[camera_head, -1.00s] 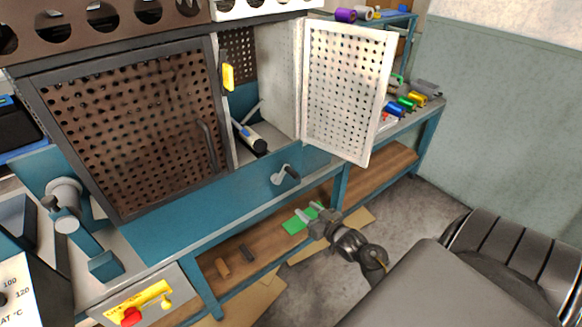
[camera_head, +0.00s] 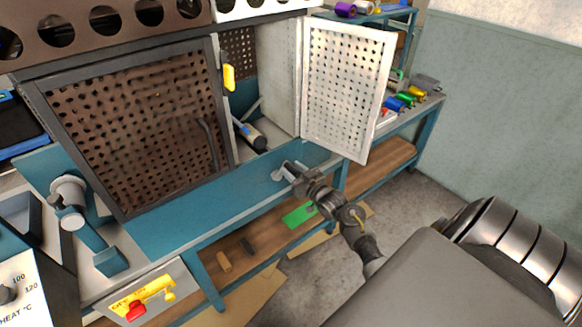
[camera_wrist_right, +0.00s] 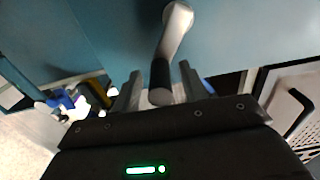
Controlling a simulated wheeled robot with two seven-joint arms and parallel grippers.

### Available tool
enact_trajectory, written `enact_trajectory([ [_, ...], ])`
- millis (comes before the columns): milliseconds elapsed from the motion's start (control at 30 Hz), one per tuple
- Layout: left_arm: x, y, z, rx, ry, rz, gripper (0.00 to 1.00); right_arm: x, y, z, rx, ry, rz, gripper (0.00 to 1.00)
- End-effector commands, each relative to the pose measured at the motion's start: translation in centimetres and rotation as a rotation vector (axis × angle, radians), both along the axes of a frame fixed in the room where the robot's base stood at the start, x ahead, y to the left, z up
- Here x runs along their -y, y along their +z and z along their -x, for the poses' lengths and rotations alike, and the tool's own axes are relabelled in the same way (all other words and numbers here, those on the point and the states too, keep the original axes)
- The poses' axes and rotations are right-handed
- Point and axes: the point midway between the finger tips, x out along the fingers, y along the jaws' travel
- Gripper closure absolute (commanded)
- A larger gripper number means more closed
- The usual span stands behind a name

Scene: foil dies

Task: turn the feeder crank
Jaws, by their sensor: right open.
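The feeder crank (camera_wrist_right: 172,38) is a pale metal arm with a dark grip on the blue front of the bench. In the wrist view its dark handle (camera_wrist_right: 160,82) points between the two fingers of my right gripper (camera_wrist_right: 158,88), which are apart with a gap on each side. In the head view my right gripper (camera_head: 289,172) is at the crank (camera_head: 278,175) and hides most of it, including the handle. My left gripper does not show.
A perforated white door (camera_head: 345,90) stands open above and right of the crank. A dark perforated door (camera_head: 135,125) is at the left. The bench edge and lower wooden shelf (camera_head: 240,250) run below. Open floor (camera_head: 425,200) lies at the right.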

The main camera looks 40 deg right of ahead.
Motion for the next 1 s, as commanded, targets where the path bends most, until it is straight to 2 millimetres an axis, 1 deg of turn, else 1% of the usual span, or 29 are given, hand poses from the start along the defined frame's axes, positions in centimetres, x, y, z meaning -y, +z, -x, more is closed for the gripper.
enact_trajectory([
  [33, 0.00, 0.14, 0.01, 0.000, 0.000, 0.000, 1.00, 0.03, 0.10, -0.58, 0.000, 0.000, -0.001, 0.57],
  [200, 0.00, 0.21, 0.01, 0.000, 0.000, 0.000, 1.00, 0.04, 0.02, -1.48, -0.001, 0.000, 0.000, 0.57],
  [467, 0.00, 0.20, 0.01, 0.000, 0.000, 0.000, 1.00, 0.03, -0.04, -1.55, -0.001, 0.000, 0.000, 0.57],
  [567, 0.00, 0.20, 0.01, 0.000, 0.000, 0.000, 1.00, 0.02, -0.04, -1.54, -0.001, 0.000, 0.000, 0.69],
  [800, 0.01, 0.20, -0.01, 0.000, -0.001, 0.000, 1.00, 0.04, -0.06, -1.52, -0.001, -0.001, 0.000, 1.00],
  [1000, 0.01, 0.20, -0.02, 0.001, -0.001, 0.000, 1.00, 0.11, -0.13, -1.47, -0.003, -0.002, 0.001, 1.00],
])
